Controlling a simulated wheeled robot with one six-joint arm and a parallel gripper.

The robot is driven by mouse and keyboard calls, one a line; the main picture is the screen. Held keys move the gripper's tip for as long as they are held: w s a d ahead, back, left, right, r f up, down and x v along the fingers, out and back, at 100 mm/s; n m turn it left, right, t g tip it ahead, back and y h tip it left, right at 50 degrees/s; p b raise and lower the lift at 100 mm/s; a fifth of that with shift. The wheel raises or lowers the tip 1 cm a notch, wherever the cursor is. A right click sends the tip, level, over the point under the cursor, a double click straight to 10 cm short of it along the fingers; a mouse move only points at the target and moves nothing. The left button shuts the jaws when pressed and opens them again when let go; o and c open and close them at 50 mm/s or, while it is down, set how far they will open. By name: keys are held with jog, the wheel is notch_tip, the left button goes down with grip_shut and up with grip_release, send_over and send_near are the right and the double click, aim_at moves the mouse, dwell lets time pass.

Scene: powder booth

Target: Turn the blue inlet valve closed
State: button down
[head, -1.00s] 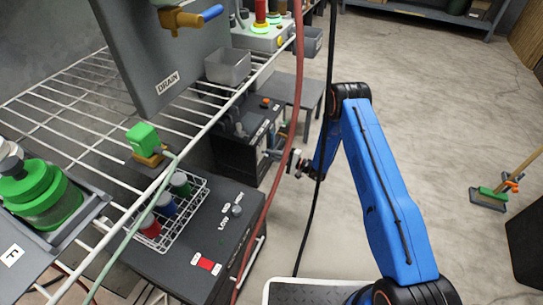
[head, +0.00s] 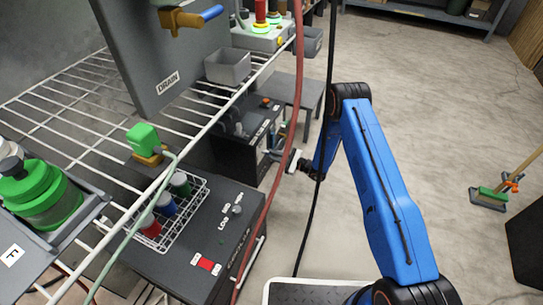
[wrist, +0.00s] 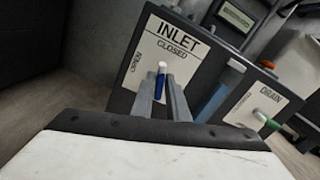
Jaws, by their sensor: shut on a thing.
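My gripper (wrist: 161,86) is shut on the handle, with one grey finger on each side. In the head view, my wrist (head: 293,160) is beside the dark cabinet, and the fingers are too small to make out.
Right of the INLET plate are a blue bar (wrist: 211,101) and a DRAIN plate (wrist: 267,102) with a green-tipped handle. In the head view, a red hose (head: 270,185) and black cable (head: 314,210) hang near my arm. Open floor (head: 430,110) lies to the right.

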jog(key=shift+m, duration=1.7)
jog(key=c, duration=1.8)
grip_release()
jog(key=shift+f, duration=0.1)
jog(key=shift+c, duration=0.2)
jog(key=shift+d, duration=0.1)
jog(key=v, duration=1.7)
jog(key=shift+d, duration=0.15)
jog(key=shift+s, duration=0.1)
